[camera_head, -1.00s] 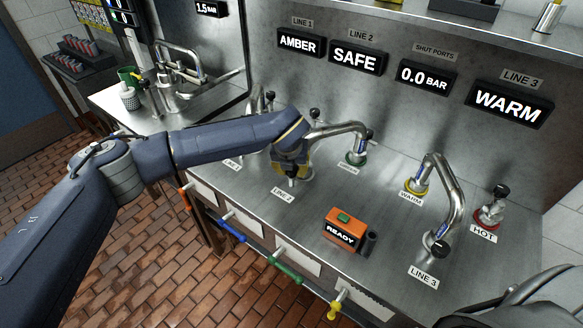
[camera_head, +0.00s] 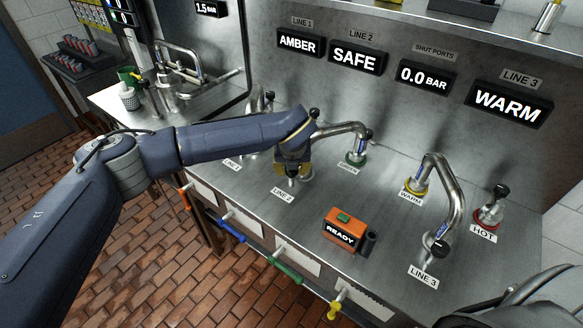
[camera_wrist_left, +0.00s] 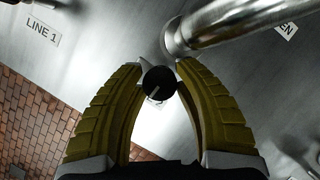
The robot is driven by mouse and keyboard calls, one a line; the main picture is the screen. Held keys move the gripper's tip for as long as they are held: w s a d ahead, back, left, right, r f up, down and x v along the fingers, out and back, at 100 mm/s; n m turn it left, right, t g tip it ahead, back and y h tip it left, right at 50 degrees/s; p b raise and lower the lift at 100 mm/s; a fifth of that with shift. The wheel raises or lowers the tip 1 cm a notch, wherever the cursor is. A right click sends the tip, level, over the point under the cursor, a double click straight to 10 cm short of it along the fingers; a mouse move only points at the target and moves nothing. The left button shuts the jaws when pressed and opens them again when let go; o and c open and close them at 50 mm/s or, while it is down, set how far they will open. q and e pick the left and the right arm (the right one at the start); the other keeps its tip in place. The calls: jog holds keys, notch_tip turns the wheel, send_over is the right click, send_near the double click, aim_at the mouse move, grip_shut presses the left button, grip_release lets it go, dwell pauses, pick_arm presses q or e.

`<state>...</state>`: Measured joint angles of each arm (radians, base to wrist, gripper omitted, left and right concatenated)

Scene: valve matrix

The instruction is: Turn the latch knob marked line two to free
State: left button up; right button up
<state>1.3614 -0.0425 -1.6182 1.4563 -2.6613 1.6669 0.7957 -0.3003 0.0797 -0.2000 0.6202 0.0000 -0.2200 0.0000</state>
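The line two latch knob (camera_wrist_left: 159,82) is a round black knob with a pale mark on its top, seen from above in the left wrist view. My left gripper (camera_wrist_left: 161,68) has its yellow fingers on either side of the knob, with no clear gap; it looks shut on it. In the head view my left gripper (camera_head: 292,172) points down just behind the LINE 2 label (camera_head: 283,194) and hides the knob. The line two display (camera_head: 355,58) reads SAFE. My right gripper is out of view.
A bent metal pipe (camera_wrist_left: 235,20) passes close by the fingertips and reaches the green-collared port (camera_head: 356,158). An orange READY box (camera_head: 343,229) stands on the counter to the right. Line three's pipe (camera_head: 455,200) is farther right. Coloured handles line the front edge.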

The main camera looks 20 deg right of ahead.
pick_arm(q)
jog(key=o, duration=0.5)
jog(key=shift+o, duration=0.2)
jog(key=v, duration=1.2)
